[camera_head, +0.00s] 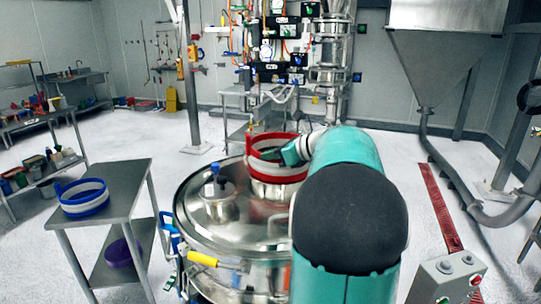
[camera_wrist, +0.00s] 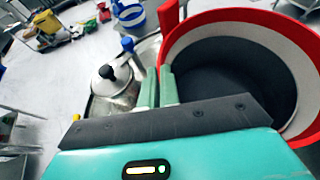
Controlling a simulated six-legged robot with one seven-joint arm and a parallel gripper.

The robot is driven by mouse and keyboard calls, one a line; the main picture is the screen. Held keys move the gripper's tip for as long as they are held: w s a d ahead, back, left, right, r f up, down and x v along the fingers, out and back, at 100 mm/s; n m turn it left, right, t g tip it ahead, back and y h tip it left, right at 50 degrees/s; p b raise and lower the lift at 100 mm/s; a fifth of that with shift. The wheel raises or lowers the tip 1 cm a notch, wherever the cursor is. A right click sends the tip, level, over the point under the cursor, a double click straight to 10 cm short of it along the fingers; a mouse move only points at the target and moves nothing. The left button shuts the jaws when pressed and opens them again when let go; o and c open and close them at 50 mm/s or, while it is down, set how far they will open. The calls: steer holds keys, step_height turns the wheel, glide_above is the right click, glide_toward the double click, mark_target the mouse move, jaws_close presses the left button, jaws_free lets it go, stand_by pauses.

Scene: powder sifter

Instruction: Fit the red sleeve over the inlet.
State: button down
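The red sleeve (camera_head: 262,143), a ring with red edges and a white band, is at the steel inlet (camera_head: 272,190) on the round lid. Steel shows below the sleeve; I cannot tell whether it sits around the inlet or just above it. My gripper (camera_head: 291,153) is at the sleeve's right side in the head view. In the wrist view the sleeve (camera_wrist: 300,45) fills the right, with a dark interior. The fingers of my gripper (camera_wrist: 159,88) are close together at its near-left wall and appear shut on it. The exact contact is partly hidden.
A smaller lidded port (camera_head: 220,200) stands left of the inlet on the steel sifter (camera_head: 245,230). A blue sleeve (camera_head: 82,198) lies on a side table (camera_head: 118,200) at left. A control box (camera_head: 447,275) is at lower right. Open floor lies behind.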

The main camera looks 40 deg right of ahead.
steer(key=c, duration=1.6)
jaws_free()
steer(key=shift+c, duration=0.2)
steer(key=v, duration=1.2)
steer(key=a+f+n+g+y, duration=0.1)
steer(key=a+f+n+g, duration=0.25)
steer(key=a+n, duration=0.75)
steer(key=a+f+n+g, duration=0.3)
steer(key=a+f+n, duration=0.1)
steer(key=a, duration=1.2)
steer(key=s+a+f+n+h, duration=0.2)
steer(key=s+a+f+n, duration=0.2)
steer(key=n, duration=0.5)
steer(key=s+a+f+n+h, duration=0.2)
steer(key=s+a+f+n, duration=0.2)
steer(key=a+n, duration=0.5)
steer(key=shift+s+f+g, duration=0.25)
steer(key=shift+s+g, duration=0.2)
steer(key=shift+s, duration=0.55)
